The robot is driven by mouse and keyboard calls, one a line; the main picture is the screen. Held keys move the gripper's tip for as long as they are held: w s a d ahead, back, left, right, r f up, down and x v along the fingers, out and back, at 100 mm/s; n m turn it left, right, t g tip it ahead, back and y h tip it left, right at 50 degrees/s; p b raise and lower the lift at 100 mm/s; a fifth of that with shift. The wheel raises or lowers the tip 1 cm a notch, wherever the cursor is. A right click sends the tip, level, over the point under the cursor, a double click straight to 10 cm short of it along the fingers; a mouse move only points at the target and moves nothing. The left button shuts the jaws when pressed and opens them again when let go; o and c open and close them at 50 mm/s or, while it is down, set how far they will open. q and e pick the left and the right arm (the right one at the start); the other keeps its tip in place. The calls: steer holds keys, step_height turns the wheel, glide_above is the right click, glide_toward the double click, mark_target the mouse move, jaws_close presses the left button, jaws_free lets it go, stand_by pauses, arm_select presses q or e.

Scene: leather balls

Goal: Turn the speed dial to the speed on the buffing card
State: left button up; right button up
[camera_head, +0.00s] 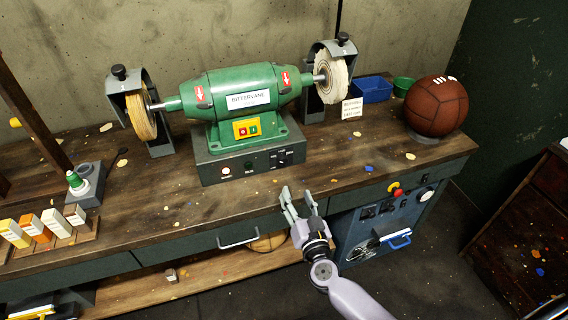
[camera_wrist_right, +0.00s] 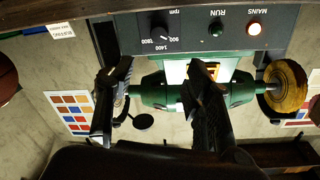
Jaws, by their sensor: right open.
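The green buffing machine (camera_head: 243,93) stands on the workbench, on a grey control box (camera_head: 232,168). The black speed dial (camera_head: 283,158) is at the right of the box's front. In the wrist view, which is upside down, the dial (camera_wrist_right: 160,31) has rpm numbers around it, including 900, 1400 and 1800; its exact setting is unclear. The white buffing card (camera_head: 352,108) stands right of the machine; its text is too small to read. It also shows in the wrist view (camera_wrist_right: 61,29). My right gripper (camera_head: 297,191) is open and empty, in front of the box and apart from the dial.
A brown leather ball (camera_head: 436,105) sits on a ring at the bench's right. A blue tray (camera_head: 371,89) and green bowl (camera_head: 403,86) are behind. Buffing wheels flank the motor. A green-capped bottle (camera_head: 76,182) and several blocks are at left. The bench right of the box is mostly clear.

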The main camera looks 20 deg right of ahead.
mark_target(284, 162)
steer(key=w, duration=0.4)
steer(key=w+b, duration=0.1)
steer(key=w, duration=0.3)
steer(key=w+b, duration=0.1)
steer(key=w, duration=0.3)
steer(key=shift+d+f, duration=0.2)
steer(key=shift+d, duration=0.1)
steer(key=shift+w, duration=0.65)
arm_select(q)
steer(key=shift+w+d+f, duration=0.15)
steer(key=shift+w+f, duration=0.2)
steer(key=shift+f, duration=0.2)
steer(key=shift+w+d+f, duration=0.1)
steer(key=shift+w+f, duration=0.25)
steer(key=shift+f, duration=0.15)
steer(key=shift+s, duration=0.1)
arm_select(e)
steer(key=shift+c, duration=0.3)
steer(key=shift+c, duration=0.6)
arm_select(q)
steer(key=shift+a, duration=0.1)
arm_select(e)
jaws_close()
